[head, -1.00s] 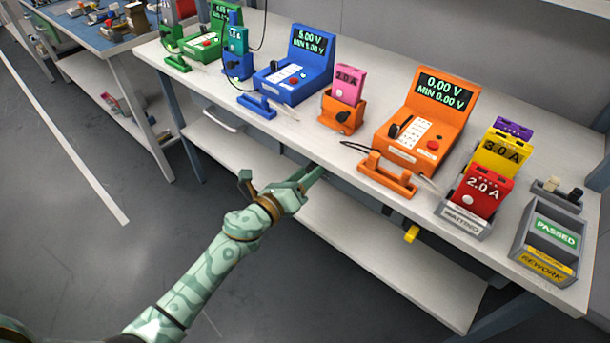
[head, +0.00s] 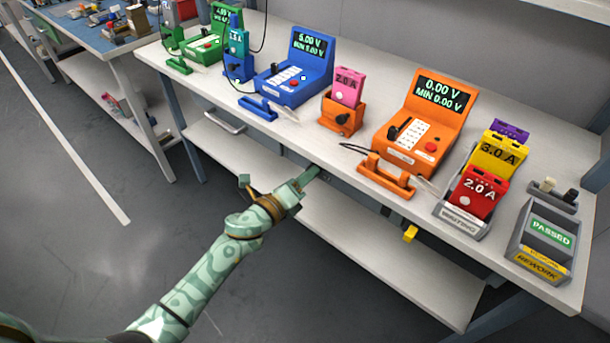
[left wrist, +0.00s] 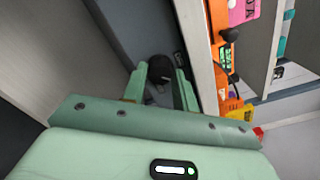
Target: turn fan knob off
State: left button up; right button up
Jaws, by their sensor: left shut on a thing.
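A dark round knob (left wrist: 159,69), which I take to be the fan knob, shows in the left wrist view on the grey front panel under the bench edge. My left gripper (left wrist: 160,84) has its green fingers on either side of this knob and is shut on it. In the head view the left gripper (head: 316,172) reaches in under the front edge of the bench, and the knob is hidden there by the fingers. Which way the knob is turned cannot be told. My right gripper is not in view.
The white bench (head: 290,150) edge runs just above my left gripper. On it stand a blue tester (head: 305,65), a pink cell (head: 348,87) in an orange holder and an orange tester (head: 425,125). A yellow part (head: 410,233) hangs under the edge. A lower shelf (head: 360,240) lies below.

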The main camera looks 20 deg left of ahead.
pick_arm(q)
jog(key=shift+n+p, duration=1.55)
jog(key=shift+n, duration=2.75)
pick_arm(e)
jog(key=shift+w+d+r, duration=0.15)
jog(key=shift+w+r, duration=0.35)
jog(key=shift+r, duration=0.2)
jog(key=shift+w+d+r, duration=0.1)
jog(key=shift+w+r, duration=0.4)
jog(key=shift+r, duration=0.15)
pick_arm(q)
jog(key=shift+f, duration=0.1)
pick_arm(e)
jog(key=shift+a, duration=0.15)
pick_arm(q)
jog(key=o, duration=1)
